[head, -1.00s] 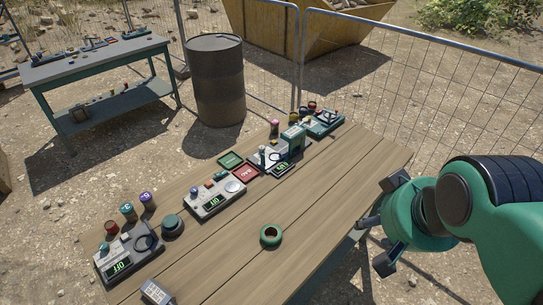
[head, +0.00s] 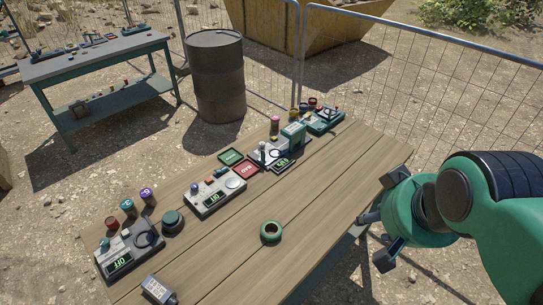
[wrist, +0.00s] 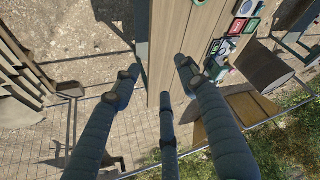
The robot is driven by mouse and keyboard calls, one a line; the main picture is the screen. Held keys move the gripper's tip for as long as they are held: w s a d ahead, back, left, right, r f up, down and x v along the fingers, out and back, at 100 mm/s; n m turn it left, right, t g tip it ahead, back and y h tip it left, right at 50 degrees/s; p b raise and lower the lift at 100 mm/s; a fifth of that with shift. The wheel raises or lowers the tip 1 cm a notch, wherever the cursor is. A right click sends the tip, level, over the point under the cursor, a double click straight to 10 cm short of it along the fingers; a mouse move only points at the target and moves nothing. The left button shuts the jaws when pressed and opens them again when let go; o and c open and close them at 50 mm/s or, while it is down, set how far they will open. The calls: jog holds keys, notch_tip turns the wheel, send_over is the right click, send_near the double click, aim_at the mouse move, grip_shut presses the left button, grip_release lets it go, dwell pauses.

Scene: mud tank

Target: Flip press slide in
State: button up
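Several grey control boxes stand in a row along the left side of the wooden table (head: 322,205). The nearest box (head: 143,241) has a lit display (head: 119,263) that seems to read OFF. The middle box (head: 225,182) has a small lever, coloured buttons, a round pale dial and a lit display (head: 209,198) that seems to read ON. A farther box (head: 266,153) has a lever and a display (head: 282,163) too small to read surely. My gripper (head: 384,222) is off the table's right edge, open and empty, its fingers spread also in the wrist view (wrist: 160,85).
A green ring (head: 271,232) lies alone on the table. Red, teal and purple cylinders stand by the nearest box, and a small grey block (head: 159,291) is at the front edge. A green and a red plate lie beyond. The table's right half is clear. A barrel (head: 217,80) and mesh fence stand behind.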

jog(key=shift+w+r, duration=0.1)
jog(key=c, duration=0.8)
jog(key=shift+w+r, duration=0.3)
jog(key=shift+w, duration=0.15)
grip_shut()
jog(key=w+a+r+n+g+p, duration=0.1)
jog(key=w+a+r+n+p, duration=0.15)
jog(key=w, duration=0.55)
jog(key=w+a+r+n+h+p, duration=0.1)
jog(key=w+a+n+p, duration=0.2)
jog(key=w, duration=0.5)
jog(key=w+a+r+n+g+p, duration=0.1)
jog(key=w+n+p, duration=0.2)
jog(key=w+n, duration=0.35)
jog(key=w+a+f+n+p, duration=0.2)
jog(key=w+a+f, duration=0.15)
jog(key=w, duration=0.45)
jog(key=w+a+f+n+p, duration=0.2)
jog(key=w+a, duration=0.3)
jog(key=w, duration=0.2)
jog(key=w+a+f+n+h+p, duration=0.1)
jog(key=w+a+f+n+p, duration=0.2)
jog(key=a+f, duration=0.6)
jog(key=w+a+f+n+h+p, duration=0.1)
jog(key=w+a+f+n+p, duration=0.3)
jog(key=w+a+f+n, duration=0.4)
jog(key=shift+w+a+f, duration=0.25)
jog(key=shift+a+f, duration=0.15)
jog(key=shift+f, duration=2.5)
